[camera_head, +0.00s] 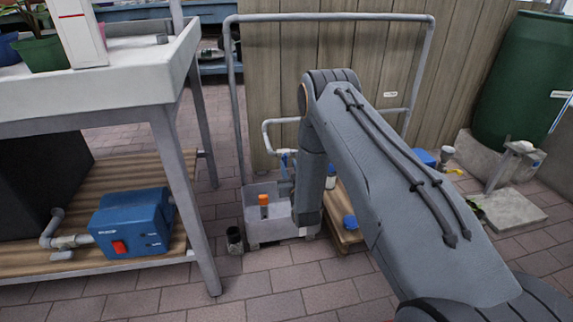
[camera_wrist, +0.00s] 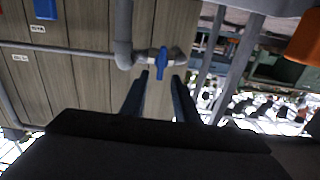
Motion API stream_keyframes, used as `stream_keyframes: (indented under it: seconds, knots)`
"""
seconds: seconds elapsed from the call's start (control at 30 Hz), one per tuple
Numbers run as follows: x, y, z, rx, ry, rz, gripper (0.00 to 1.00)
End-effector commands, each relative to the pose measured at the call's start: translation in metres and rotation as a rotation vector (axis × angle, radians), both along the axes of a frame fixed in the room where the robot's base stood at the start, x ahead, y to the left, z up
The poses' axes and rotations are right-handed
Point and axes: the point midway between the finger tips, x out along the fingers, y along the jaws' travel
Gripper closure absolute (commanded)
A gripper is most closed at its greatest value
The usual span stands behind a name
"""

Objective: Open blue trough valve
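A small blue valve handle (camera_wrist: 162,62) sits on a grey pipe (camera_wrist: 124,40) in the wrist view. In the head view a bit of blue valve (camera_head: 284,159) shows on the pipe above the grey trough (camera_head: 276,232), partly hidden by my arm. My gripper (camera_wrist: 160,79) is open, with its two dark fingers on either side of the handle's line. The handle appears just beyond the fingertips; I cannot tell whether they touch it. Nothing is held.
An orange-topped object (camera_head: 264,205) stands in the trough. A dark cup (camera_head: 234,240) is on the floor beside it. A white-topped bench (camera_head: 110,85) with a blue pump box (camera_head: 133,222) stands left. A wooden panel (camera_head: 300,60) is behind. Brick floor is clear in front.

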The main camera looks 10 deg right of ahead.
Motion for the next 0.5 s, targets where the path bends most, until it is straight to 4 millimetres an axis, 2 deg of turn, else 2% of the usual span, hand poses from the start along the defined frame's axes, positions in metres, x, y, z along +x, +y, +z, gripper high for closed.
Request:
stream_keyframes:
  seconds: [0.03,0.2,0.5]
  knots:
    - [0.009,0.000,-0.001,0.000,-0.003,0.000,0.72]
    - [0.031,0.000,-0.002,0.000,-0.001,0.000,0.72]
    - [0.042,0.000,0.000,0.000,0.001,0.000,0.72]
